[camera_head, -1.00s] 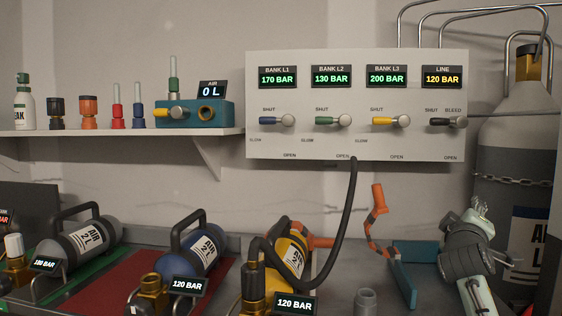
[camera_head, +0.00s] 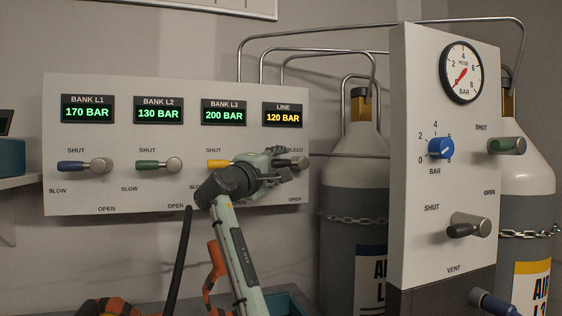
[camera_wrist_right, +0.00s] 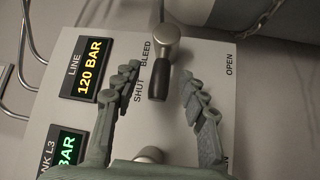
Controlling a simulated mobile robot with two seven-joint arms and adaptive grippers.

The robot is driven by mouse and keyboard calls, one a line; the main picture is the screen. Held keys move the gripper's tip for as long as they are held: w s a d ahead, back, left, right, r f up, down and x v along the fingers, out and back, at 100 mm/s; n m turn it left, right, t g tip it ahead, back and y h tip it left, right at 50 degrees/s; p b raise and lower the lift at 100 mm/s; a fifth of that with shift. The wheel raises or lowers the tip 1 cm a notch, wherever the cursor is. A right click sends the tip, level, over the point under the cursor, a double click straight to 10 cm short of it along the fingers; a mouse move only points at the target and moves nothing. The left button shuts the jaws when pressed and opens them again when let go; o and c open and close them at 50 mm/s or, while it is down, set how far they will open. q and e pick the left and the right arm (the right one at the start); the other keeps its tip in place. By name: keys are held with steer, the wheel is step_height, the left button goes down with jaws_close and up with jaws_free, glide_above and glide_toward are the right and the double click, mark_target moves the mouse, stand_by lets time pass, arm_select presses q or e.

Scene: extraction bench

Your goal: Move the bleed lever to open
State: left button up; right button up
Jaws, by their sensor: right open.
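The bleed lever has a black grip (camera_wrist_right: 158,83) and a silver hub (camera_wrist_right: 164,43), below the LINE display (camera_head: 283,113) on the white panel. In the wrist view the grip points from the hub towards SHUT, away from OPEN. My right gripper (camera_head: 284,163) is at the lever and hides most of the grip in the head view; the hub (camera_head: 301,162) shows just beyond it. In the wrist view the right gripper (camera_wrist_right: 161,80) is open, with one finger on each side of the black grip and gaps visible. My left gripper is not in view.
The yellow Bank L3 lever (camera_head: 217,163) is close to my right wrist. The green (camera_head: 148,164) and blue (camera_head: 73,166) bank levers are further left. A second white panel (camera_head: 405,200) with a gauge (camera_head: 461,72) stands to the right. Chained cylinders (camera_head: 352,200) stand behind.

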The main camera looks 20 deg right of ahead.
steer(key=shift+w+d+r, duration=0.1)
steer(key=shift+w+d, duration=0.35)
jaws_close()
